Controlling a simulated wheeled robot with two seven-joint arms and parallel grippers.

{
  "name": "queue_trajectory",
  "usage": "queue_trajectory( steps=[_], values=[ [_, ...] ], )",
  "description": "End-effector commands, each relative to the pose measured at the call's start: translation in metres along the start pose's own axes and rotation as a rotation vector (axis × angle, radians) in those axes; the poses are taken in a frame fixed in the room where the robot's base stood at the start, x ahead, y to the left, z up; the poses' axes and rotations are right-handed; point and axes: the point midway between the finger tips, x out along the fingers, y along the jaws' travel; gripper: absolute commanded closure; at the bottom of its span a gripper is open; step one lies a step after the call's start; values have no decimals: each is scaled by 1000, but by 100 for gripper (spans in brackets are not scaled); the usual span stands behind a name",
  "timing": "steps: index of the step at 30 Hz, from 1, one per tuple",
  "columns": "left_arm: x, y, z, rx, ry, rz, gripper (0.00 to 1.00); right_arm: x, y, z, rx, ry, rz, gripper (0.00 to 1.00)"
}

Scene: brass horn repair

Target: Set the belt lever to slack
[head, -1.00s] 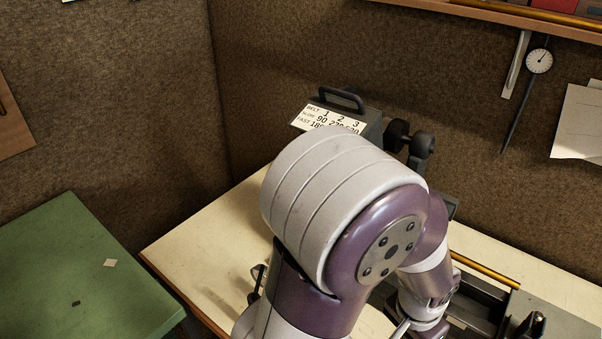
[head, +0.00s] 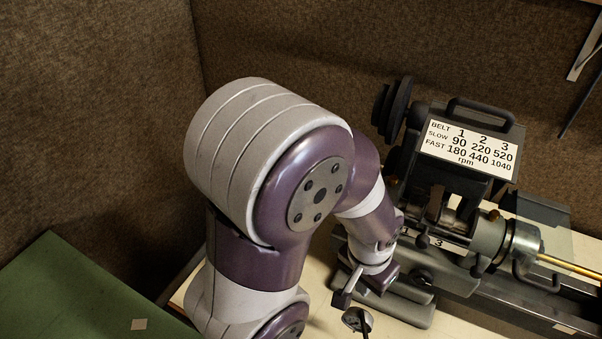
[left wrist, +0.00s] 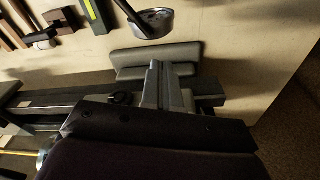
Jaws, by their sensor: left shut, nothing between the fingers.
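The small lathe (head: 470,185) stands at the right of the head view, with its belt speed plate (head: 468,146) on top. A short dark lever with a round knob (head: 422,241) is on its front beside the numbers. A black knob (head: 421,279) sits lower on the base; it also shows in the left wrist view (left wrist: 122,98). I cannot tell which is the belt lever, and no slack mark is readable. My left gripper (head: 384,285) is low in front of the lathe's left end.
A metal cup with a dark handle (left wrist: 155,22) lies on the bench just in front. Wooden-handled tools (left wrist: 20,25) and a green block (left wrist: 98,12) lie farther along. A green-topped table (head: 70,290) is at the lower left. Stepped pulleys (head: 388,108) stand behind the lathe's left end.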

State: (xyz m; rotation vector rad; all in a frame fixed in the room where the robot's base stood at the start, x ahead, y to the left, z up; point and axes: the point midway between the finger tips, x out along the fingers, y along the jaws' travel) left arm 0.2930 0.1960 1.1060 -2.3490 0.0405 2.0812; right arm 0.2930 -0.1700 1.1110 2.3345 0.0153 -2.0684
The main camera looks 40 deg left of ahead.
Motion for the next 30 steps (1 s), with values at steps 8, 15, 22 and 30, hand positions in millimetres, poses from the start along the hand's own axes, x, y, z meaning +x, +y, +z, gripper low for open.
queue_trajectory(
  steps=[8,15,22,30],
  values=[
    [0,0,0,1,0,0,100,0,0,0,1,0,0,57],
    [-54,-18,-18,-76,-31,-7,100,-63,0,-7,1,-1,0,57],
    [-150,-97,-107,-295,-125,3,100,-189,0,-23,1,1,0,57],
    [-176,-142,-158,-335,-213,58,100,-208,0,-25,1,-1,0,57]
  ],
)
